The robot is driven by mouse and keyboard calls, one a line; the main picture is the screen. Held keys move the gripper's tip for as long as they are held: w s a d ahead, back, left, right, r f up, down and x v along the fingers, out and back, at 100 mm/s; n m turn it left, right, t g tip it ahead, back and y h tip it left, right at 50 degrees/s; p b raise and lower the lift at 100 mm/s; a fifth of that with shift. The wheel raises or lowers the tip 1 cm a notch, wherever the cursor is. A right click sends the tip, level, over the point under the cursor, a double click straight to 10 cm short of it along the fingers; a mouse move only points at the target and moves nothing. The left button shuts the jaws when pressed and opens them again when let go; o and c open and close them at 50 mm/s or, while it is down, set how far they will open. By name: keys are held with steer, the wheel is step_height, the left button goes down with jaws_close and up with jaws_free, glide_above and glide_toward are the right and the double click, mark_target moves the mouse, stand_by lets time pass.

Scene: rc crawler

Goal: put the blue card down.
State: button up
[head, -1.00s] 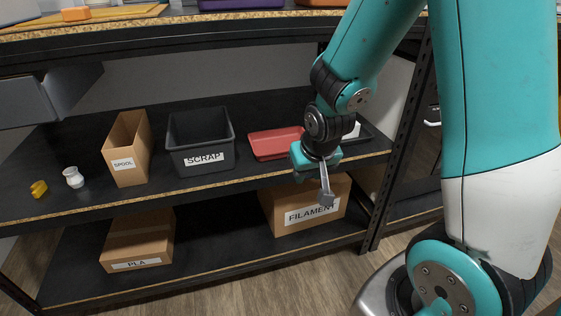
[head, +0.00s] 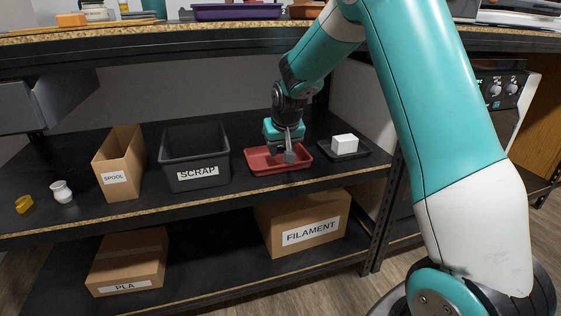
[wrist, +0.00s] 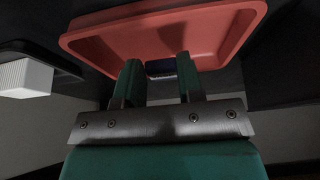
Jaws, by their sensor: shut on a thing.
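My gripper (head: 289,157) is over the red tray (head: 262,166) on the middle shelf, pointing down, in the head view. In the wrist view my gripper (wrist: 158,62) is shut on a thin dark blue piece, the blue card (wrist: 160,68), of which only a small strip shows between the fingers. The red tray (wrist: 222,25) lies just beyond the fingertips there. The card cannot be made out in the head view. Whether it touches the tray floor I cannot tell.
Right of the red tray is a black tray (head: 361,155) with a white block (head: 344,142). Left of it are the SCRAP bin (head: 197,150) and the SPOOL box (head: 121,160).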

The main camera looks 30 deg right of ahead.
mark_target(281, 163)
step_height(281, 163, down, 4)
steer(key=shift+s+r+b, duration=0.1)
steer(key=shift+r+b, duration=0.15)
steer(key=shift+b, duration=0.5)
